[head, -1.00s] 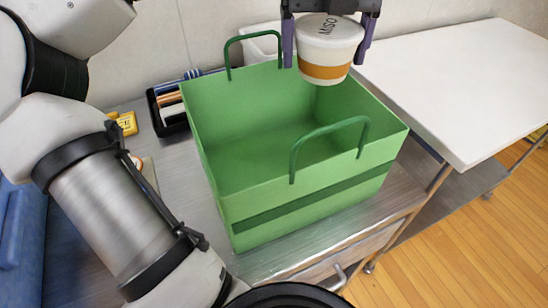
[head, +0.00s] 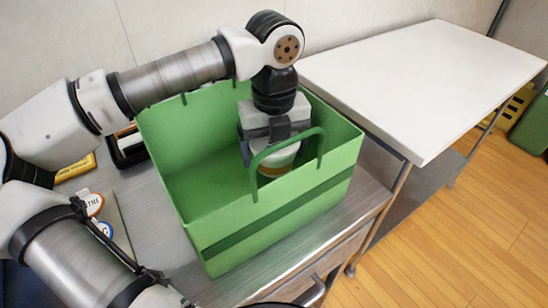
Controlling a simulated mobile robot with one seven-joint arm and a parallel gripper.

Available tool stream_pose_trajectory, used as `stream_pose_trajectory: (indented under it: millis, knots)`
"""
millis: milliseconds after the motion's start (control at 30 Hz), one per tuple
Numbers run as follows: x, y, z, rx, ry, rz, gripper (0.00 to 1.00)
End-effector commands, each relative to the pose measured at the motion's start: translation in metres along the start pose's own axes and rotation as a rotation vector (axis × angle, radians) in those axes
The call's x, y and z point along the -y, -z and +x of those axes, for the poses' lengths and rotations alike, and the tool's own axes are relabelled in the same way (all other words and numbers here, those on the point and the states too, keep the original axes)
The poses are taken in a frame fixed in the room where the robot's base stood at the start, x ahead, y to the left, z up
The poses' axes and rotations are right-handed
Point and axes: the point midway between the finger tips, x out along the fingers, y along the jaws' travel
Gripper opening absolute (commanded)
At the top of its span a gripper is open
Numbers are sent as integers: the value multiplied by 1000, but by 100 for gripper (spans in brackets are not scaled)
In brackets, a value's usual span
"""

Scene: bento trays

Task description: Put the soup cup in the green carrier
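The green carrier (head: 281,223) is an open box with upright handles, standing on the metal counter. The soup cup (head: 277,165) is white with a tan band. It is inside the carrier's opening, at the right part, partly hidden behind the near handle. My gripper (head: 272,152) points down into the carrier from above, at the cup's upper part. The near handle and the wrist cover much of the fingers, and the cup's lid is hidden. Whether the cup touches the carrier's floor cannot be seen.
A white table (head: 430,75) stands to the right. A black bin (head: 127,148) and a yellow box (head: 75,168) are behind and left of the carrier. A board with round labelled lids (head: 93,204) lies at the left. The carrier's left part looks empty.

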Motion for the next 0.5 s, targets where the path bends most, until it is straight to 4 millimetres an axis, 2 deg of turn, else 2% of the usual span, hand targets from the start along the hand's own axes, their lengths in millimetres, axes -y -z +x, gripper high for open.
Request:
stream_pose_trajectory:
  millis: [100,200,500]
  knots:
    - [0,0,19,-2,2,0,56]
    - [0,0,29,-1,0,1,56]
    - [0,0,32,1,0,0,56]
